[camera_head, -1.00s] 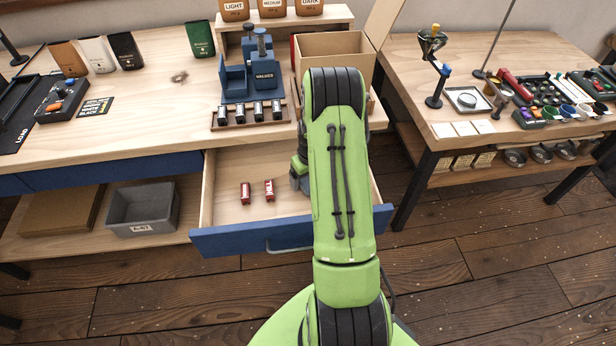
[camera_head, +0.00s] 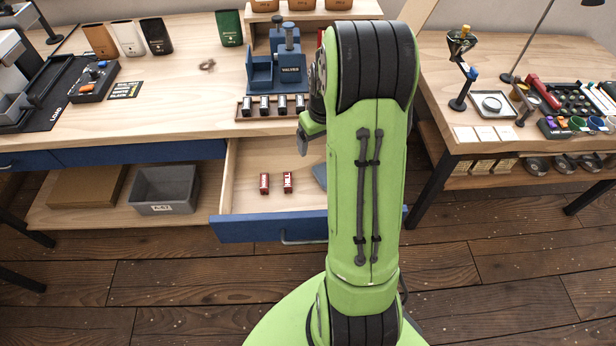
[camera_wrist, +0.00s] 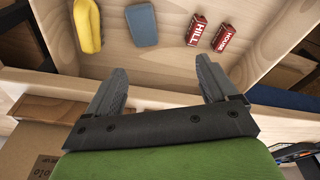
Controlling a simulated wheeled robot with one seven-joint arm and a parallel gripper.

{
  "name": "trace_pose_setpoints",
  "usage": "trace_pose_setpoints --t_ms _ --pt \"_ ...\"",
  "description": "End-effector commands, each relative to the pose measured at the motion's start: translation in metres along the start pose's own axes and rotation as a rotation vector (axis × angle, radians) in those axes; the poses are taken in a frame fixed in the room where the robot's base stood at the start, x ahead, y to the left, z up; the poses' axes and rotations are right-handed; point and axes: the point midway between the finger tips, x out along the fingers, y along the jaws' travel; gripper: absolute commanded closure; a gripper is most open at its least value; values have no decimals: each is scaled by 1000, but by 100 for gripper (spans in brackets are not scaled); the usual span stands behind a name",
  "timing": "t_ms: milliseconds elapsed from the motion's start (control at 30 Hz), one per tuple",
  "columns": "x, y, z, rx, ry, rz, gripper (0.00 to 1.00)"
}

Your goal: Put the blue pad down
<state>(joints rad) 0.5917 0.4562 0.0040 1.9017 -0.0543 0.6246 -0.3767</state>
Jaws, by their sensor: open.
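The blue pad (camera_wrist: 142,25) lies flat on the floor of the open drawer, between a yellow object and two red stamps in the wrist view. In the head view only a sliver of the pad (camera_head: 320,176) shows beside my arm. My gripper (camera_wrist: 155,80) is open, with nothing between its fingers. In the wrist view its fingers are apart from the pad. In the head view my gripper (camera_head: 303,143) is above the drawer's back edge, partly hidden by my arm.
Two red stamps (camera_head: 276,183) stand or lie in the drawer (camera_head: 240,180). A yellow object (camera_wrist: 87,25) is beside the pad. The blue valve stand (camera_head: 278,72) and a rack of small cylinders (camera_head: 245,116) are on the bench behind. A grey bin (camera_head: 165,189) sits below left.

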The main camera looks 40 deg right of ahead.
Motion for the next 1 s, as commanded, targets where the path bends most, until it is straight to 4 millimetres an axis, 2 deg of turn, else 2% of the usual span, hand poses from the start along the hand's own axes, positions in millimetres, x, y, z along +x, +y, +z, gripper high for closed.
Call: trace_pose_setpoints --t_ms 33,167,200,267,333,400,500,600,867,933,1000 --pt "-33 -25 1 -28 36 9 14" --pt "-103 -86 30 -71 109 13 14" --pt "-122 -103 44 -84 135 11 14" --pt "-147 -126 70 -105 175 3 14" --pt "-169 -148 104 -125 222 -12 14" --pt "-182 -163 138 -142 263 -32 14" --pt "-189 -174 174 -158 306 -59 14" --pt "-190 -177 192 -164 324 -75 14" --pt "-190 -177 195 -162 328 -78 14" --pt "-194 -177 194 -162 328 -78 14" --pt "-207 -177 192 -162 328 -78 14"
